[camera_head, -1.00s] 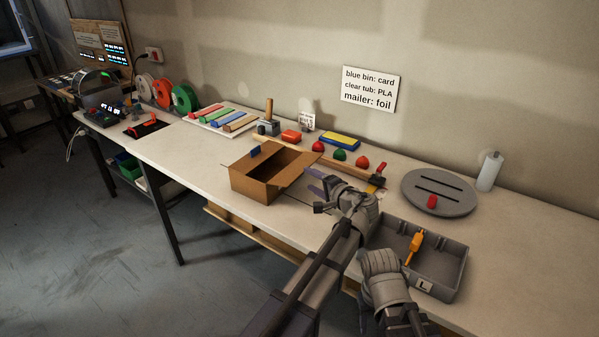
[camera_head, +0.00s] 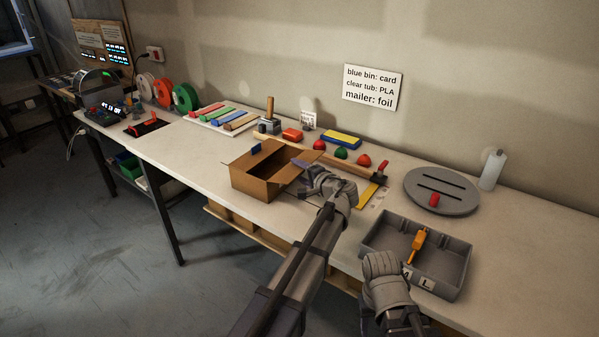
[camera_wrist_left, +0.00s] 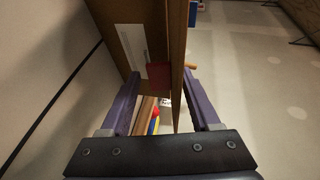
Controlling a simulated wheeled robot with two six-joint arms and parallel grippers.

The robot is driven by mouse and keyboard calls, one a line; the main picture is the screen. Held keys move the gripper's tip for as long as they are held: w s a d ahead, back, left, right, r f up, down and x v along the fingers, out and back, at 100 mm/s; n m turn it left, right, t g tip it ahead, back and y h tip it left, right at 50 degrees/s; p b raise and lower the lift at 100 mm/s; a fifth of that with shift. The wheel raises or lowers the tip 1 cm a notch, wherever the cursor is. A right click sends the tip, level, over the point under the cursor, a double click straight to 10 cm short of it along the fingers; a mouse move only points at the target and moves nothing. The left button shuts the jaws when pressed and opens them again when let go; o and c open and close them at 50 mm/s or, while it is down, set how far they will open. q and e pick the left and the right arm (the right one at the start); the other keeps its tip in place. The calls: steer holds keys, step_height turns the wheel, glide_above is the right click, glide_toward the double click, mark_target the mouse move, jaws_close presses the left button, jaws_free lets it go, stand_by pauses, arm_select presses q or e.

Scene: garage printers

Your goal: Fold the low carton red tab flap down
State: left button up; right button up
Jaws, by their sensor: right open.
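The low brown carton (camera_head: 262,186) stands open on the bench, with a blue tab (camera_head: 256,148) on its far left flap. My left gripper (camera_head: 302,167) is at the carton's right side, by the right flap, which it partly hides. In the left wrist view, a red tab (camera_wrist_left: 158,76) shows on brown cardboard (camera_wrist_left: 178,55) ahead of the left gripper (camera_wrist_left: 163,78). Its fingers are spread, with cardboard reaching between them; I cannot tell whether either finger touches it. My right gripper (camera_head: 381,266) is low over the near edge of the grey tray; its fingertips are hidden.
The grey tray (camera_head: 452,257) holds an orange tool (camera_head: 417,243). A grey disc (camera_head: 441,190) and a white bottle (camera_head: 491,170) stand to the right. Red and green domes (camera_head: 341,154) and a red-ended bar (camera_head: 378,174) lie behind my left gripper.

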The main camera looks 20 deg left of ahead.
arm_select(q)
jaws_close()
stand_by(1.2)
